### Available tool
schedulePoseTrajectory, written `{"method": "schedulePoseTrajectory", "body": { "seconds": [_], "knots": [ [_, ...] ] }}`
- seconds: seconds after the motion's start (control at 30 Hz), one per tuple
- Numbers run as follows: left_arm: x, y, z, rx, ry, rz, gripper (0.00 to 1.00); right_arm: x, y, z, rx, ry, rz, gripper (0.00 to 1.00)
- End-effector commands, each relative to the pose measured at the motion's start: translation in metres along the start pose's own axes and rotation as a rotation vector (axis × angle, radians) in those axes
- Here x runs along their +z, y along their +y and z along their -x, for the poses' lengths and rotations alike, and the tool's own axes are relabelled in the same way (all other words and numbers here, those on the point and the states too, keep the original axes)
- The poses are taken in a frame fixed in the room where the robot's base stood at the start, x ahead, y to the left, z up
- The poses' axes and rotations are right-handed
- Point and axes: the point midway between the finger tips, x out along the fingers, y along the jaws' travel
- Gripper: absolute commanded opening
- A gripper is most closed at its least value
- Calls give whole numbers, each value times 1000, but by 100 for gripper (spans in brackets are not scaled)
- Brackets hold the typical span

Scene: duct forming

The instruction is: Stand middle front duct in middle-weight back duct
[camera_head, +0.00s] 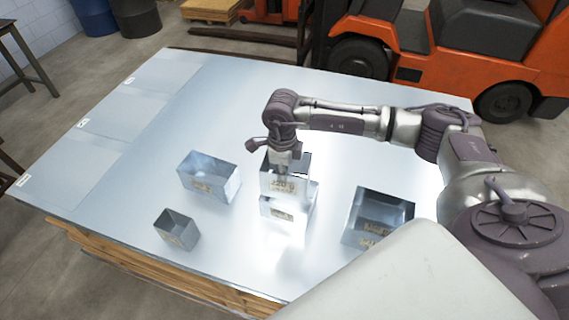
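In the head view, my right gripper (284,172) points down at the middle of the metal-topped table and appears shut on the wall of an open metal box-shaped duct (300,188) with a printed label. This duct is upright. Right below it in the picture is another labelled metal duct (305,207) on the table. The upper duct's lower edge overlaps the lower duct's top edge; I cannot tell whether it is inside, resting on, or just above it. The gripper hides part of the upper duct. My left gripper is not in view.
An open duct (208,177) stands to the left, with a smaller duct (177,229) in front of it. A wider dark-inside duct (378,213) stands right. Labelled flat areas line the table's (190,95) left edge. An orange forklift (400,50) is behind. The table's far part is clear.

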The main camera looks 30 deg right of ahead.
Motion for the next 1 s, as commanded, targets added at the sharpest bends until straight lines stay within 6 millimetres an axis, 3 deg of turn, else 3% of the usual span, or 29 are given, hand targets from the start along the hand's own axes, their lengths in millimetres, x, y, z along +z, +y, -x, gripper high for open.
{"method": "schedulePoseTrajectory", "body": {
  "seconds": [0.17,0.47,1.0],
  "knots": [
    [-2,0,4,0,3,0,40,-3,-10,-3,-8,2,-145,0],
    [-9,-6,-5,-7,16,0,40,-3,-10,-18,-9,2,-155,0],
    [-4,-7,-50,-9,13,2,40,-3,-10,-73,-9,2,-153,0]
  ]
}}
